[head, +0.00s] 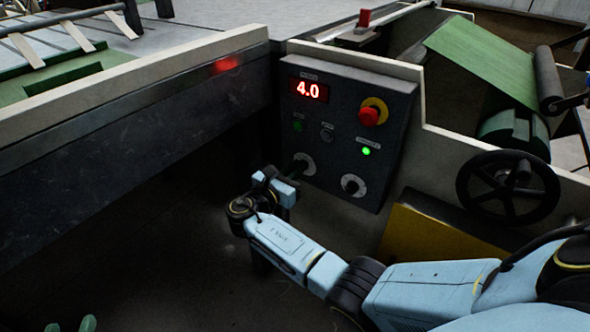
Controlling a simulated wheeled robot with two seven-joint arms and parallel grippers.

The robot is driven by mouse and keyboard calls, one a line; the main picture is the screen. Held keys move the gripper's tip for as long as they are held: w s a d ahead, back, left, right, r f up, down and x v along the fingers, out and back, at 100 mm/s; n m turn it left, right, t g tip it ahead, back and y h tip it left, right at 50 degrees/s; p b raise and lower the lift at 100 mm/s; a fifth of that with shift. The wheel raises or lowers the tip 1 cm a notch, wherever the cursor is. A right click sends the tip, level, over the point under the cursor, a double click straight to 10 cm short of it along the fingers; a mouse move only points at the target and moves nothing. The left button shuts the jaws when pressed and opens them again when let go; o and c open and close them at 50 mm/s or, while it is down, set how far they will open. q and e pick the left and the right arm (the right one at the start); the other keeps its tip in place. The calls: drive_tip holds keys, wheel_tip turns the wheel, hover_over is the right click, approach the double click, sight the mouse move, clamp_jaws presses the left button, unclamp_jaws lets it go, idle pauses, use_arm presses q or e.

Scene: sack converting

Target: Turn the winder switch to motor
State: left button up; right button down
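The dark control panel (340,125) stands in the middle of the head view. Two round selector switches sit low on it: a left switch (308,167) and a right switch (353,186). Their labels are too small to read, so I cannot tell which is the winder switch. My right gripper (291,175) is at the left switch, with its tip over or against the dial's left side. Whether its fingers hold the knob is hidden. Two pale green tips (88,323) poke in at the bottom left edge; I cannot tell if they belong to my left gripper.
The panel has a red display (309,90) reading 4.0, a red emergency button (370,113) on a yellow ring, and a lit green lamp (366,152). A black handwheel (507,188) and a yellow box (430,236) stand to the right. A machine rail (140,90) runs along the left.

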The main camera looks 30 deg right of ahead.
use_arm(q)
drive_tip(key=shift+f, duration=0.15)
use_arm(e)
drive_tip(key=shift+m, duration=0.3)
use_arm(q)
drive_tip(key=shift+w+d+r+t+h+b, duration=0.15)
drive_tip(key=shift+r+t, duration=0.25)
drive_tip(key=shift+r, duration=0.3)
drive_tip(key=shift+w+d+r+t+h+b, duration=0.15)
drive_tip(key=shift+r+t, duration=0.25)
drive_tip(key=shift+r, duration=0.25)
use_arm(e)
drive_tip(key=shift+s+d+f+m, duration=0.1)
drive_tip(key=shift+s+m, duration=0.05)
drive_tip(key=shift+m, duration=1.25)
drive_tip(key=shift+s+f+m, duration=0.1)
drive_tip(key=shift+m, duration=1.3)
drive_tip(key=shift+s+d+m, duration=0.1)
drive_tip(key=shift+s+m, duration=0.05)
drive_tip(key=shift+m, duration=1.25)
drive_tip(key=shift+a, duration=0.1)
drive_tip(key=c, duration=1.5)
unclamp_jaws()
